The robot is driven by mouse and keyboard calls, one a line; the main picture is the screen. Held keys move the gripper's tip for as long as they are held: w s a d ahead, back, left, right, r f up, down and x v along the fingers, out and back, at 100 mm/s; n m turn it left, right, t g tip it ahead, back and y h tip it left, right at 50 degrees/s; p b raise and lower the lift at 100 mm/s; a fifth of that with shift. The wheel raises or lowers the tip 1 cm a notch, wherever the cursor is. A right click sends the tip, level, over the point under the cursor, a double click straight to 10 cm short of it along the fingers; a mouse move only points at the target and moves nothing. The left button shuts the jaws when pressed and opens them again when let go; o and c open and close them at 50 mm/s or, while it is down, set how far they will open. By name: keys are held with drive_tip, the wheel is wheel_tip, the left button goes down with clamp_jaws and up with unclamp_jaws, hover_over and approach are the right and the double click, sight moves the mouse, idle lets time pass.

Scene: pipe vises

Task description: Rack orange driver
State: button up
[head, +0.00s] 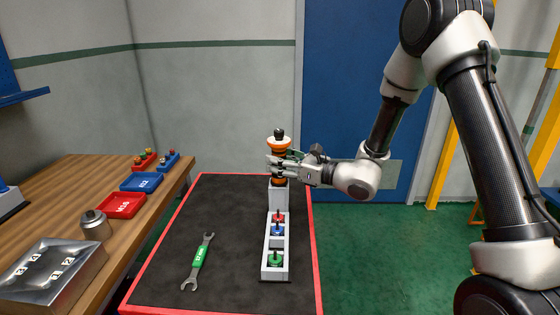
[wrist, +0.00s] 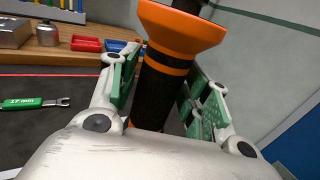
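The orange driver (head: 279,147) stands upright at the far end of the mat, with a wide orange collar and a black body. Its lower end is at the top of a tall grey block (head: 278,194); I cannot tell whether it sits in it or just above. My gripper (head: 279,168) reaches in from the right, its fingers on either side of the driver below the collar. In the wrist view the driver's collar (wrist: 180,32) is above the green finger pads (wrist: 163,88) and its dark body is between them. Whether the pads press on it is unclear.
A pale rack (head: 264,262) holding red, blue and green pieces runs toward me from the block. A green-handled wrench (head: 199,260) lies left on the red-edged black mat (head: 235,200). A wooden bench (head: 90,170) with red and blue trays is at the left.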

drive_tip(key=shift+o, duration=0.3)
drive_tip(key=shift+f, duration=0.1)
drive_tip(key=v, duration=1.2)
